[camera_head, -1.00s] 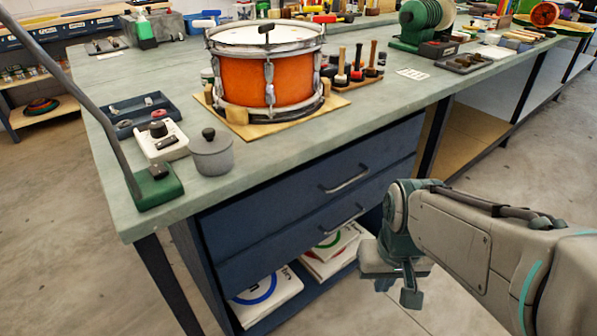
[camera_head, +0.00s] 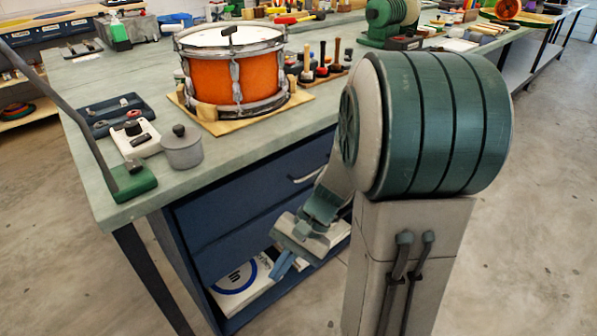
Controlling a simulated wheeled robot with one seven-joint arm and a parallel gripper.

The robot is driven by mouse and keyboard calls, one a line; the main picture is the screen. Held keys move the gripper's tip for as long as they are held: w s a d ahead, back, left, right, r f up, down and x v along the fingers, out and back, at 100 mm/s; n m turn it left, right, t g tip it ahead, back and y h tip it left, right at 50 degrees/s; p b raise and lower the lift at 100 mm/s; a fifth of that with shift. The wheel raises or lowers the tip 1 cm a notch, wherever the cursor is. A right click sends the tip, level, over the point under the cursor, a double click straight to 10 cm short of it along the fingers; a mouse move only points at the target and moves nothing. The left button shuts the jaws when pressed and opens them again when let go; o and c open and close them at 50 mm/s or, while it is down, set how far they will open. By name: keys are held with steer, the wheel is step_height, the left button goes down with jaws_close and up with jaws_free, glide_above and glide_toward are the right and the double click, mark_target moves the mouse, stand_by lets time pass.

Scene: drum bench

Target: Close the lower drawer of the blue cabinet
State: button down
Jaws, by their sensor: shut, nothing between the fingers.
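The blue cabinet (camera_head: 160,226) stands under the workbench. Its upper drawer (camera_head: 225,203) looks shut, with part of its bar handle (camera_head: 303,177) showing. The lower drawer (camera_head: 228,250) sits below it, above an open shelf. Its front looks near flush with the upper one, but I cannot tell whether a small gap remains. My gripper (camera_head: 282,266) is shut and empty, pointing down and to the left in front of the lower drawer's right part. It hides the lower handle. I cannot tell whether it touches the drawer.
White bags (camera_head: 243,287) lie on the open shelf under the drawers. The bench top (camera_head: 218,150) carries an orange drum (camera_head: 245,78), a grey lidded pot (camera_head: 182,149) and a green-based lamp (camera_head: 133,184). My arm covers the cabinet's right side. The floor in front is clear.

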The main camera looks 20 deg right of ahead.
steer(key=w+d+f+m+t+y+p, duration=0.2)
steer(key=w+d+m+t+y, duration=0.3)
steer(key=w+d+m+t, duration=0.6)
steer(key=d+f+m+t+h+p, duration=0.1)
steer(key=d+f+m+t+h, duration=0.25)
steer(key=d+m, duration=0.3)
steer(key=d+f+m+t+h, duration=0.2)
steer(key=d+m+t+h, duration=0.2)
steer(key=d+m, duration=0.3)
steer(key=shift+n+y, duration=0.25)
steer(key=shift+n, duration=0.2)
steer(key=x, duration=0.4)
steer(key=b+x, duration=0.1)
steer(key=x, duration=0.3)
steer(key=d+b+x, duration=0.1)
steer(key=x, duration=0.3)
steer(key=shift+w+a+r, duration=0.1)
steer(key=shift+w, duration=0.2)
steer(key=shift+w+a, duration=0.1)
steer(key=shift+w, duration=0.25)
steer(key=shift+w, duration=0.1)
